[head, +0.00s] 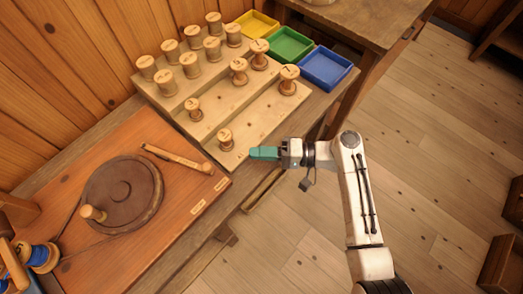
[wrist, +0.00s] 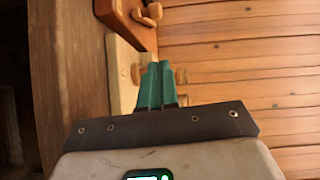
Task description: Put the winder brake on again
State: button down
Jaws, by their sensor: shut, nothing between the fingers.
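The winder (head: 123,195) is a dark round disc with an upright wooden knob (head: 93,213) on a reddish wooden board (head: 75,160). A wooden lever (head: 175,157), which looks like the brake, lies on the board behind and right of the disc, apart from its rim. My gripper (head: 262,153) has teal fingers, shut and empty, near the spool rack's front edge, right of the lever. In the wrist view the shut fingers (wrist: 155,85) point toward the rack.
A stepped pale rack (head: 220,105) holds several turned wooden spools. Yellow (head: 253,24), green (head: 289,45) and blue (head: 326,68) trays stand beyond it. A blue-wound spool (head: 43,257) is at lower left.

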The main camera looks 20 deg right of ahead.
jog(key=p+x, duration=0.1)
jog(key=x, duration=0.6)
jog(key=shift+s, duration=0.1)
jog(key=shift+s+a+p, duration=0.65)
jog(key=shift+a+p, duration=0.1)
jog(key=shift+a, duration=0.25)
jog(key=shift+s+a+f, duration=0.2)
jog(key=shift+s+a, duration=0.1)
jog(key=shift+a, duration=0.25)
